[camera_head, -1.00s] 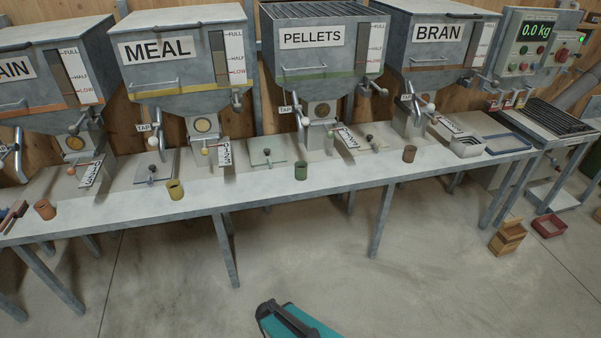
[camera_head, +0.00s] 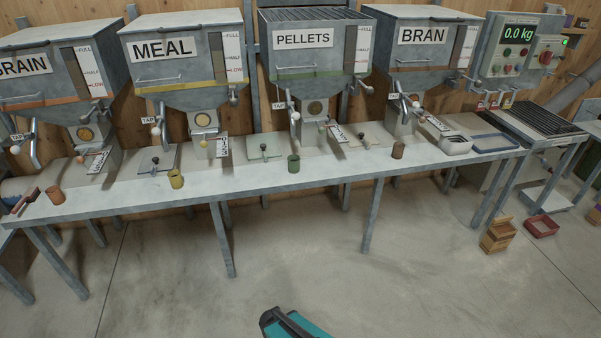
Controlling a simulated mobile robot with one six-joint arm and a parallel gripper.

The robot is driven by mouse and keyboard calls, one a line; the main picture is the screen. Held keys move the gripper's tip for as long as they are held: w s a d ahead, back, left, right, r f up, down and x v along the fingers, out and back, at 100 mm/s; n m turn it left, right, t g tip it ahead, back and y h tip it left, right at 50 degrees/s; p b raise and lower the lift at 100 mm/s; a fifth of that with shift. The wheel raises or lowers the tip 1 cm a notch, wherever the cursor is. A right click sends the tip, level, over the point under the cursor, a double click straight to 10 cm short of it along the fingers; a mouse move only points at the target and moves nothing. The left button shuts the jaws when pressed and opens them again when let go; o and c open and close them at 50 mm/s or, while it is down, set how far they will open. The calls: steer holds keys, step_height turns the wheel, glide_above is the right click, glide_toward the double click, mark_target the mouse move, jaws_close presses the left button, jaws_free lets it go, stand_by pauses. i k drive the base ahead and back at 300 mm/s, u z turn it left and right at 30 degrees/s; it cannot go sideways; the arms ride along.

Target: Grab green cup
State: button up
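The green cup (camera_head: 293,164) stands upright on the long grey bench (camera_head: 330,172), near its front edge and below the PELLETS hopper. Its handle is hard to make out at this size. Part of my own body, teal and dark, shows at the bottom middle of the view, apart from the bench. My gripper is not in view. Nothing covers the green cup.
A brown-orange cup (camera_head: 55,196), a yellow cup (camera_head: 176,179) and a brown cup (camera_head: 398,150) stand along the same bench. Hoppers with taps hang behind. Wooden boxes (camera_head: 497,236) and a red tray (camera_head: 540,226) sit on the floor at right. The floor before the bench is clear.

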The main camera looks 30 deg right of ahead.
mark_target(294, 160)
steer(key=k, duration=0.9)
steer(key=u, duration=0.4)
steer(key=i, duration=0.5)
steer(key=u, duration=0.5)
steer(key=i, duration=1.4)
steer(key=z, duration=0.55)
steer(key=i, duration=0.5)
steer(key=z, duration=0.3)
